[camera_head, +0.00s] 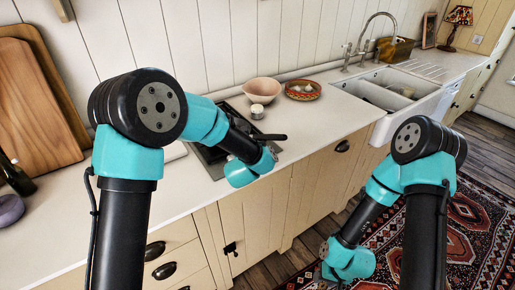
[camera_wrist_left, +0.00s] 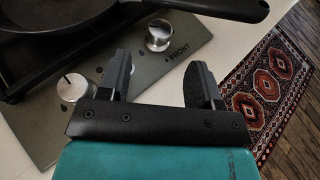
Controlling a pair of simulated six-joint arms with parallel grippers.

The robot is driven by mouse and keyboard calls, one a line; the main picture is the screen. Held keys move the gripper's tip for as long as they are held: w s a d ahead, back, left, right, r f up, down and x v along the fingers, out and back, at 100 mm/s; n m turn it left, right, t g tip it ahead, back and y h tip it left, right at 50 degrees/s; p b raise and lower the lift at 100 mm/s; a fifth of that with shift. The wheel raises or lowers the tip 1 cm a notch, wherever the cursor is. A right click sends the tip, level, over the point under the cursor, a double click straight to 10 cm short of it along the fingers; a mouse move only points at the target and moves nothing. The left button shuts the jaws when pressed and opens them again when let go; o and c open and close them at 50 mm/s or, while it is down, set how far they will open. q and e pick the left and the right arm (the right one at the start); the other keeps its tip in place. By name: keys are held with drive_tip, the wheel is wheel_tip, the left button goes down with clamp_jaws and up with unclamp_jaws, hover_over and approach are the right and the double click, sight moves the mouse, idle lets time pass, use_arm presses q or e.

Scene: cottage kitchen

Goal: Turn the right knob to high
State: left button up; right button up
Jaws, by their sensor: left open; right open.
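Two silver knobs sit on the grey cooktop panel in the left wrist view. The right knob (camera_wrist_left: 159,35) is beside the word FRONT, and the left knob (camera_wrist_left: 73,87) is lower left. The right knob's setting is too small to read. My left gripper (camera_wrist_left: 161,78) is open and empty, its fingers apart; the right knob shows beyond the gap between the fingertips, apparently untouched. In the head view my left arm reaches over the cooktop (camera_head: 206,156) and hides the knobs. My right gripper (camera_head: 326,258) hangs low in front of the cabinets, over the floor, away from the cooktop.
A dark pan (camera_wrist_left: 70,14) sits on the cooktop close to the knobs; its handle (camera_head: 270,137) reaches toward my left gripper. A pink bowl (camera_head: 261,90), a small jar (camera_head: 257,111) and a patterned bowl (camera_head: 302,91) stand behind. The counter toward the sink (camera_head: 405,92) is clear.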

use_arm(q)
drive_tip(key=x, duration=0.7)
drive_tip(key=shift+w, duration=0.1)
drive_tip(key=c, duration=0.9)
